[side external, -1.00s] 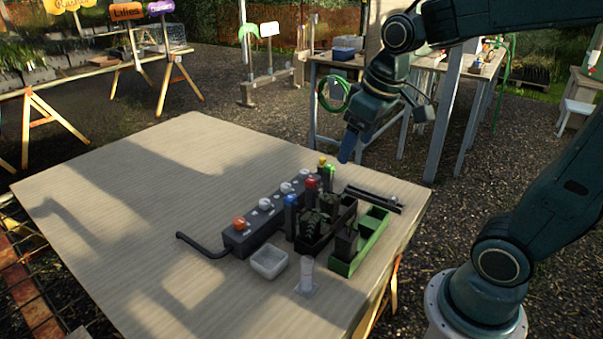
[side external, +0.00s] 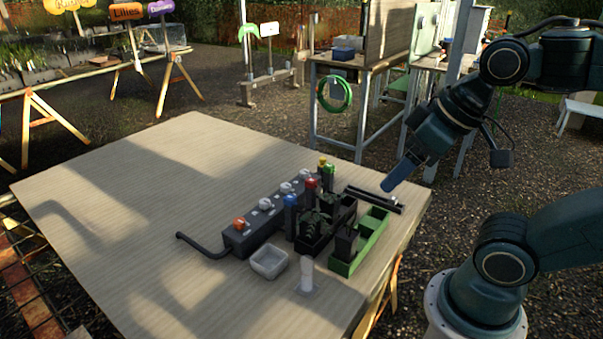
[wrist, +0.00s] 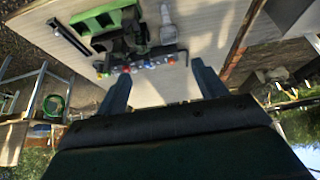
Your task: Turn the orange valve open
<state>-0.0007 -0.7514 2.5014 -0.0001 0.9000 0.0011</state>
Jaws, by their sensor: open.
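The orange valve (side external: 239,223) is a small knob on the front-left end of a long dark grey manifold block (side external: 262,225). Several white knobs (side external: 265,203) sit in a row behind it on the same block. A black hose runs from the block's near end. The manifold's small knobs show there only as blurred coloured dots.
A black rack and a green tray (side external: 344,268) lie nearer my arm. A white dish (side external: 269,262) and a pale upright post (side external: 307,275) stand in front. The table's left half is clear.

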